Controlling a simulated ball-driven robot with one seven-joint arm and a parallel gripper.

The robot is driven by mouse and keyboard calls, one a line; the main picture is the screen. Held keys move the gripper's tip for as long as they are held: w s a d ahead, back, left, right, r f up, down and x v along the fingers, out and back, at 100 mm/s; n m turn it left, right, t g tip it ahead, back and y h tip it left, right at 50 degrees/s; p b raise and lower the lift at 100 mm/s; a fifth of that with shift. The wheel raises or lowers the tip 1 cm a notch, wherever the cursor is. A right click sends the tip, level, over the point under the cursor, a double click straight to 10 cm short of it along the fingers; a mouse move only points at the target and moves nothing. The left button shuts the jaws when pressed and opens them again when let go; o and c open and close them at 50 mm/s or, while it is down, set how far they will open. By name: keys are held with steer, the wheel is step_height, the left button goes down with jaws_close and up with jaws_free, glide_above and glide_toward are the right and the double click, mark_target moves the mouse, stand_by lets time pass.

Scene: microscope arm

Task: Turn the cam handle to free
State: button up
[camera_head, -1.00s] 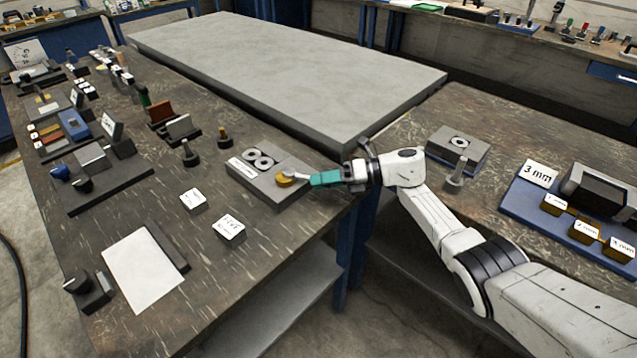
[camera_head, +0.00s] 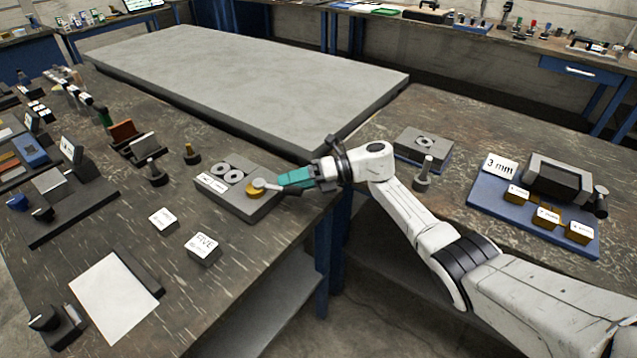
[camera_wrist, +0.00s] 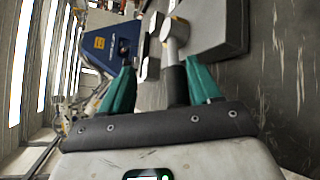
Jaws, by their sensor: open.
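The cam on the grey block (camera_head: 222,203) has a brass-coloured body (camera_head: 254,192) and a pale metal lever (camera_head: 268,185) pointing right, ending in a dark grip (camera_head: 291,193). My gripper (camera_head: 281,183), with teal fingers, is at the lever's outer end. In the wrist view my gripper (camera_wrist: 159,67) is open. The dark grip (camera_wrist: 177,86) stands between the fingers, close to the right one and well apart from the left. The metal part of the lever (camera_wrist: 175,32) lies beyond it. Contact with the right finger cannot be told. My palm hides the grip's near end.
The block also carries two ring-shaped parts (camera_head: 231,168) and a white label. White label blocks (camera_head: 202,247) stand in front of it. A grey slab (camera_head: 250,80) lies beyond. A gap separates the left bench from the right bench.

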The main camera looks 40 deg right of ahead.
steer(key=s+a+r, duration=0.2)
steer(key=s+r, duration=0.8)
steer(key=s, duration=0.3)
steer(key=shift+s+p, duration=0.4)
steer(key=shift+r, duration=0.1)
steer(key=shift+c, duration=0.5)
